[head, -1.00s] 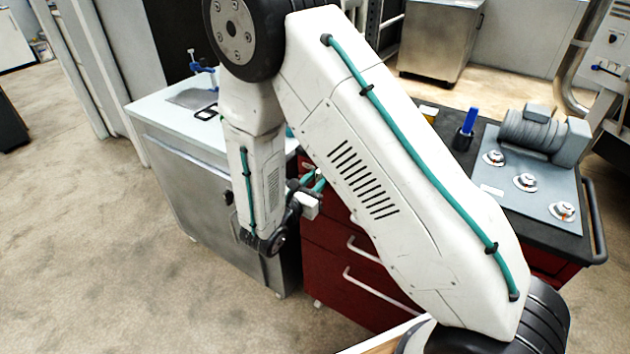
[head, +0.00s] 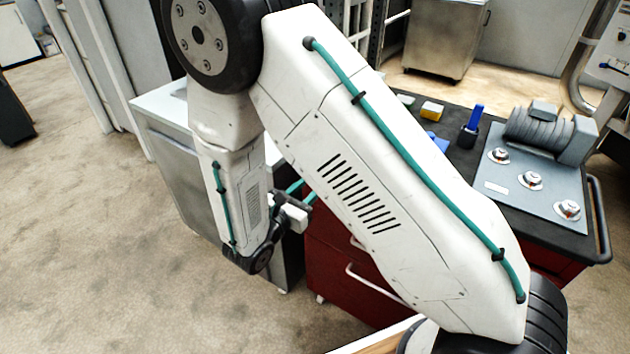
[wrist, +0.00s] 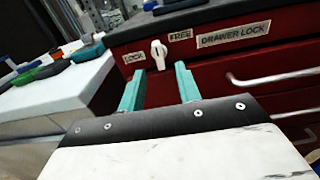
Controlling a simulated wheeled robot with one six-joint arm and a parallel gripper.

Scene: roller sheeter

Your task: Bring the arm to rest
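My gripper (wrist: 160,88) shows in the wrist view with its two teal fingers apart and nothing between them. Beyond the fingertips, a white lock knob (wrist: 158,52) sits on the red drawer cabinet (wrist: 224,66), between labels reading LOCK and FREE. A gap to the knob appears, but its size is hard to judge. In the head view, my gripper (head: 302,192) is small and partly hidden, in front of the red cabinet (head: 335,255). My white arm is bent, and its large link covers much of the cabinet front.
The black worktop (head: 463,160) carries a yellow block (head: 432,110), a blue-handled tool in a cup (head: 470,125), a grey roller (head: 540,130) and a plate with three dials (head: 525,183). A pale-topped metal cabinet (head: 160,110) stands left. The floor (head: 90,240) at left is clear.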

